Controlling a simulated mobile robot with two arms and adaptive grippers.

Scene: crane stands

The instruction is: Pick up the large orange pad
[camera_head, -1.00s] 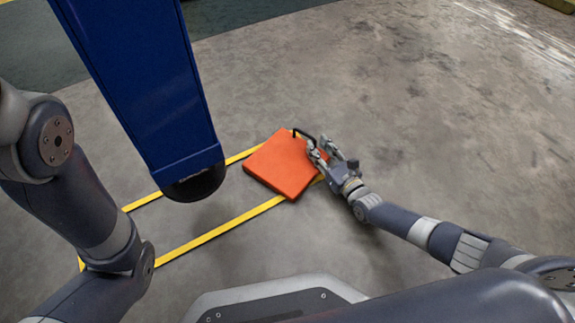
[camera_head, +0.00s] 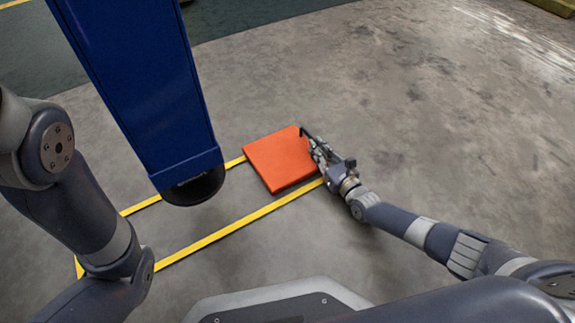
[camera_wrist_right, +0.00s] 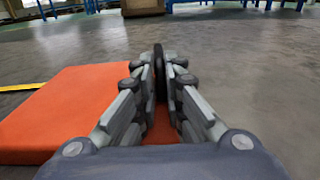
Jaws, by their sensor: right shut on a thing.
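The large orange pad (camera_head: 279,159) is a flat square on the concrete floor, over the far right end of a yellow-lined area. It also fills the left side of the right wrist view (camera_wrist_right: 58,113). A black handle (camera_head: 308,134) stands at its right edge. My right gripper (camera_head: 317,150) is at that edge, its fingers closed on the handle, which shows as a dark upright strip between the fingers in the right wrist view (camera_wrist_right: 159,70). I cannot tell whether the pad is slightly off the floor. My left arm shows at the left, but its gripper is out of view.
A blue crane leg (camera_head: 145,90) with a black rounded foot (camera_head: 193,188) reaches down left of the pad. Yellow floor lines (camera_head: 228,228) run below it. The floor to the right and beyond the pad is clear.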

